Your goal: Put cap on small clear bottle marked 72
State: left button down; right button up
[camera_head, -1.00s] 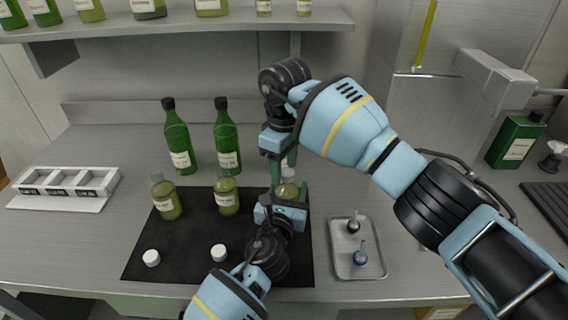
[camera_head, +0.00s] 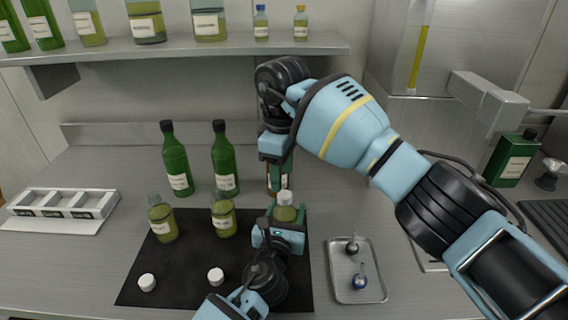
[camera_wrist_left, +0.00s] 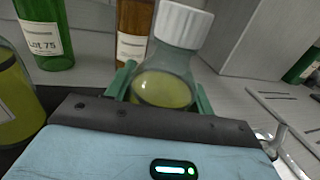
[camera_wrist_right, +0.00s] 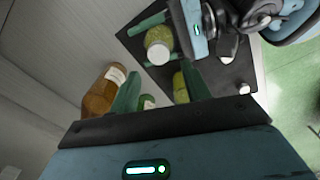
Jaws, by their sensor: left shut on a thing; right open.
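A small clear bottle of yellow-green liquid (camera_wrist_left: 165,88) stands upright on the dark mat (camera_head: 180,268) in my left gripper (camera_head: 283,216), which is shut around its body. A white cap (camera_wrist_left: 184,24) sits on its neck; the cap also shows in the head view (camera_head: 286,198). The bottle's label is hidden, so I cannot read its mark. My right gripper (camera_head: 279,172) is open and empty, just above and behind the cap, apart from it. In the right wrist view the cap (camera_wrist_right: 158,52) shows beyond the open fingers.
Two similar bottles (camera_head: 162,220) (camera_head: 223,215) and two loose white caps (camera_head: 147,283) (camera_head: 216,276) are on the mat. Green bottles (camera_head: 177,160) and an amber bottle (camera_wrist_right: 103,92) stand behind. A metal tray (camera_head: 340,291) lies to the right, a white rack (camera_head: 60,200) far left.

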jog(key=n, duration=0.4)
jog(key=shift+r+n, duration=0.15)
jog(key=shift+n, duration=0.25)
jog(key=n, duration=0.4)
jog(key=shift+r+n, duration=0.2)
jog(key=shift+n, duration=0.2)
jog(key=n, duration=0.5)
jog(key=shift+r, duration=0.2)
jog(key=n, duration=0.3)
jog(key=shift+d+r, duration=0.1)
jog(key=n, duration=0.4)
jog(key=shift+r+n, duration=0.15)
jog(key=shift+n, duration=0.25)
jog(key=n, duration=0.4)
jog(key=shift+r+n, duration=0.15)
jog(key=shift+n, duration=0.25)
jog(key=n, duration=0.4)
jog(key=shift+d+r+n, duration=0.15)
jog(key=shift+r+n, duration=0.05)
jog(key=shift+n, duration=0.1)
jog(key=n, duration=0.4)
jog(key=shift+r, duration=0.1)
